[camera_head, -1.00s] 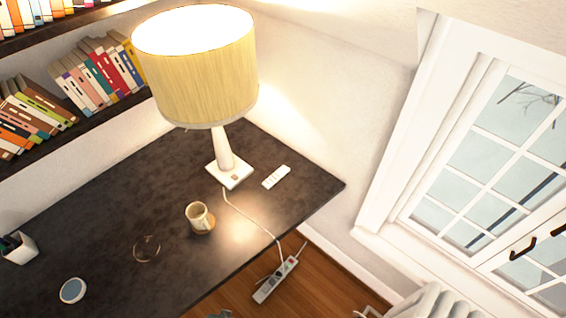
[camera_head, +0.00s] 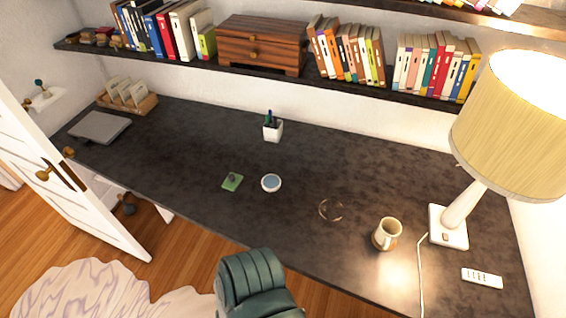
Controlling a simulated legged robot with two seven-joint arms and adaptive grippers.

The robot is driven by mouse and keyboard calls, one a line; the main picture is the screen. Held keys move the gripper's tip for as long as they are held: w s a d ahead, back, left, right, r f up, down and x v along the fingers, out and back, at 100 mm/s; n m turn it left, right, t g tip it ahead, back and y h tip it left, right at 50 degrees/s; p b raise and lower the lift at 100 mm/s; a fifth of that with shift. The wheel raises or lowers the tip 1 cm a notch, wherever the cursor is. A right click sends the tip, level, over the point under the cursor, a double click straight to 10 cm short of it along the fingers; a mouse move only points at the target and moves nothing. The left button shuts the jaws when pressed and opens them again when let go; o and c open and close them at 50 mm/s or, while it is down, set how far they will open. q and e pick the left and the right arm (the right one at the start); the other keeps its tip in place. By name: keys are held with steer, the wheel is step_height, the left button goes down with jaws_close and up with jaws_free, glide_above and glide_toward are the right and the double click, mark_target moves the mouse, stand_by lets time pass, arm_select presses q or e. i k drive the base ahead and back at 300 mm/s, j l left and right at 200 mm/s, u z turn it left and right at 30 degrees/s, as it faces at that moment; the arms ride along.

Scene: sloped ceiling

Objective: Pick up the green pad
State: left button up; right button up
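The green pad (camera_head: 230,184) is a small flat square on the dark desk (camera_head: 330,165), left of the middle and close to the desk's front edge. A small dark grey object (camera_head: 232,177) sits on top of it. A round white-rimmed dish or device with a bluish top (camera_head: 271,183) lies just to its right, apart from it. Neither of my grippers shows in the head view.
A green chair (camera_head: 250,284) stands at the desk's front edge. A white pen cup (camera_head: 273,131), a mug (camera_head: 387,233), a lamp (camera_head: 449,228) and a remote (camera_head: 482,278) stand or lie on the desk. A bookshelf (camera_head: 330,86) hangs above. An open door (camera_head: 75,195) is at left.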

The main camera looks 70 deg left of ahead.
mark_target(231, 183)
steer(key=u, duration=2.8)
